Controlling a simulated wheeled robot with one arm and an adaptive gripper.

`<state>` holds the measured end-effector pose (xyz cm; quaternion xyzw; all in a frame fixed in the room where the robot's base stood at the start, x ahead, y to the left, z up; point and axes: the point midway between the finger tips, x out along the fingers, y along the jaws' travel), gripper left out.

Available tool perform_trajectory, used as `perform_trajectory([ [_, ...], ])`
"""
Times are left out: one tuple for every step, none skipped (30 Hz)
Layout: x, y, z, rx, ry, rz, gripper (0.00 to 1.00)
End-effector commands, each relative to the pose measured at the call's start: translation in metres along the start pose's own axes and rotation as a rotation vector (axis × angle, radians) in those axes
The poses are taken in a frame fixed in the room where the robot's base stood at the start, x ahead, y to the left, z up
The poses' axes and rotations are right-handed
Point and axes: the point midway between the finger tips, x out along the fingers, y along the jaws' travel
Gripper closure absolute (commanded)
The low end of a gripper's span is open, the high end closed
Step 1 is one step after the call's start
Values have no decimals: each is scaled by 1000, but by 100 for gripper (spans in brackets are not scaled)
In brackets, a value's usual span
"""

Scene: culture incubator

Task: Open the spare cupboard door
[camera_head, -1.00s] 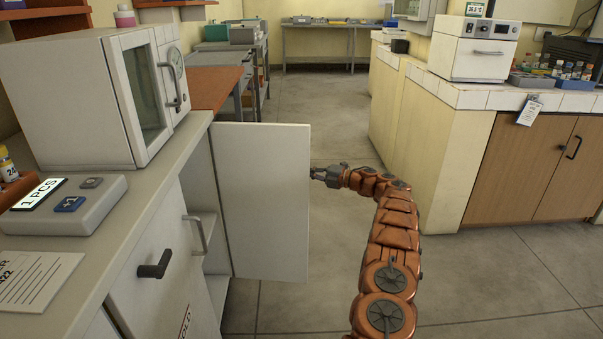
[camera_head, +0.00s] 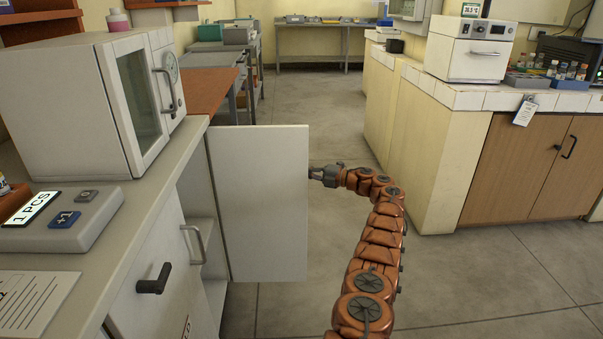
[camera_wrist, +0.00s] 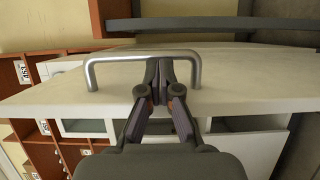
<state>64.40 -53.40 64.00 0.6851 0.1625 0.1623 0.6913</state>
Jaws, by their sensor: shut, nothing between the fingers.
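The pale cupboard door (camera_head: 260,205) stands swung out from the left counter, with the cupboard's inside open beside it. My gripper (camera_head: 312,173) is just past the door's free edge in the head view; its fingertips are partly hidden there. In the wrist view, my gripper (camera_wrist: 160,72) is shut with nothing between the fingers. Its fingertips are at the metal bar handle (camera_wrist: 115,57) on a pale panel (camera_wrist: 50,98). They overlap the bar in the picture; I cannot tell whether they touch it.
A white incubator (camera_head: 70,110) stands on the left counter. Below it are a dark handle (camera_head: 154,280) and a metal handle (camera_head: 194,243). A tiled counter (camera_head: 480,97) with wooden cupboards (camera_head: 525,165) stands right. The floor (camera_head: 330,125) between is clear.

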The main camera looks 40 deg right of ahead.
Motion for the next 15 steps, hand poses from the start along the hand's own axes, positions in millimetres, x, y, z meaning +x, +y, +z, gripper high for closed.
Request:
perform_trajectory([
  [-2,-1,-1,-1,3,0,100],
  [-2,-1,-1,-1,3,1,100],
  [-3,-1,0,-1,1,-1,100],
  [-4,-1,0,-1,0,-2,100],
  [-4,-1,0,0,-1,-2,100],
  [-4,0,0,-1,0,-1,100],
  [-5,0,0,-1,-1,-1,100],
  [-5,-1,0,2,-1,-1,100],
  [-5,-1,0,1,0,-2,100],
  [-6,0,1,0,-1,-1,100],
  [-6,-1,1,1,-2,-1,100],
  [-6,-1,1,1,-2,-1,100],
  [-7,0,1,1,-2,-1,100],
  [-7,0,1,-1,-2,-1,100],
  [-7,1,1,-1,-2,-1,100],
])
